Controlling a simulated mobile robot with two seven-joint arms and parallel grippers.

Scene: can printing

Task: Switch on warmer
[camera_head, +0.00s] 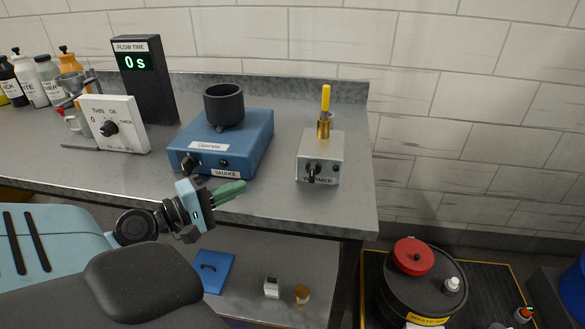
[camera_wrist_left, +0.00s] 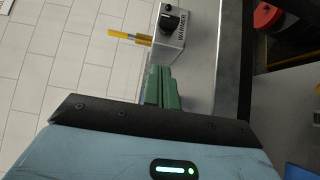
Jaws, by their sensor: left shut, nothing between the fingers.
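The warmer (camera_head: 322,148) is a small grey box labelled WARMER near the right end of the bench. A black knob (camera_head: 314,172) and a small dark indicator sit on its front face. A brass holder with a yellow-handled tool (camera_head: 325,100) stands upright on it. The wrist view also shows the warmer (camera_wrist_left: 176,40) with its knob (camera_wrist_left: 170,20), ahead of the fingers. My left gripper (camera_head: 238,188) has green fingers, shut and empty, at the bench's front edge, left of the warmer and apart from it. My right gripper is not in view.
A blue shaker (camera_head: 255,140) with a black cup (camera_head: 224,104) stands left of the warmer, behind my gripper. Further left are a white dial box (camera_head: 125,130) and a flow-time display (camera_head: 140,75) reading 0 s. A black waste drum (camera_head: 440,280) stands right of the bench.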

